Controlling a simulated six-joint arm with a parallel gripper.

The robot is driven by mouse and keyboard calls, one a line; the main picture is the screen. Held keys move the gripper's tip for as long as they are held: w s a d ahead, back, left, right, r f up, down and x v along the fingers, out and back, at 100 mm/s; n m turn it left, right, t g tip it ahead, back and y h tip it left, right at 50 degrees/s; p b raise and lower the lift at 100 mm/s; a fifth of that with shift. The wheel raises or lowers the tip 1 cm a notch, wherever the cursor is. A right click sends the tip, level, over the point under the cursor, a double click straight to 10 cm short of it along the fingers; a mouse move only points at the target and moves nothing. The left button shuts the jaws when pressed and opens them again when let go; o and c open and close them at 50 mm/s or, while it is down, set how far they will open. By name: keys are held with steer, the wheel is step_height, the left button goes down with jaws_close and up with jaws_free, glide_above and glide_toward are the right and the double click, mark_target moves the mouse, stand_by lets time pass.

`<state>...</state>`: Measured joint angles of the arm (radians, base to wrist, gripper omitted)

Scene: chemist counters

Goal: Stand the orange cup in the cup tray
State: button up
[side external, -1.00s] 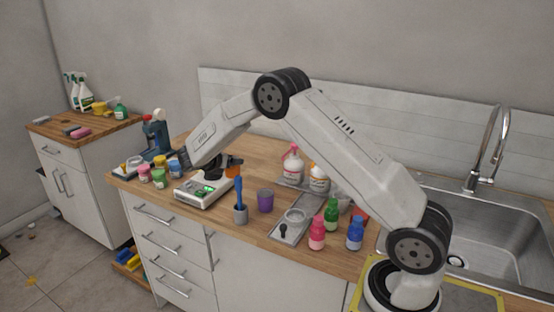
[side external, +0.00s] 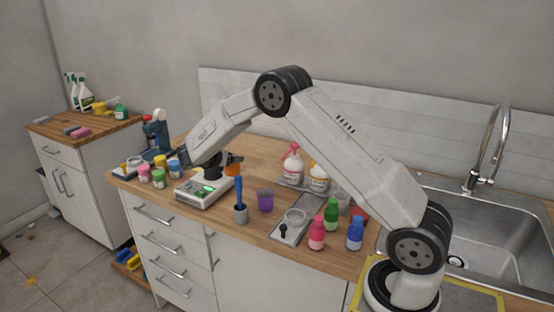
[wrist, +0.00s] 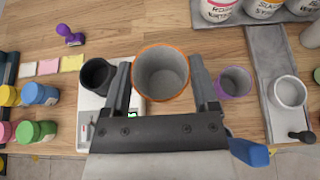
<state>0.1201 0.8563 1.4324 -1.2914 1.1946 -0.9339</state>
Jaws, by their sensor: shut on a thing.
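The orange cup (wrist: 161,73) is upright, open end up, between the two fingers of my gripper (wrist: 160,85) in the wrist view. My gripper is shut on it. In the side view the cup (side external: 234,159) shows as a small orange patch near the white scale, partly hidden by my gripper (side external: 224,161). The grey tray (side external: 313,203), likely the cup tray, lies on the counter to the right, with a pale grey cup (side external: 295,215) on it. The tray (wrist: 267,70) also shows at the right of the wrist view.
A black cup (wrist: 98,74) stands at the scale (side external: 193,195), left of my gripper. A purple cup (side external: 265,201) and a holder (side external: 240,215) with a blue-handled tool stand between scale and tray. Bottles (side external: 317,234) crowd the tray's right side.

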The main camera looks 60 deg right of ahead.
mark_target(233, 174)
step_height(233, 174, up, 5)
steer(key=s, duration=0.1)
steer(key=s+a, duration=0.1)
steer(key=s, duration=2)
steer(key=shift+s+f, duration=0.1)
steer(key=shift+f, duration=2.5)
steer(key=shift+f, duration=0.1)
steer(key=shift+f, duration=2.1)
steer(key=shift+f, duration=1.8)
steer(key=shift+f, duration=0.3)
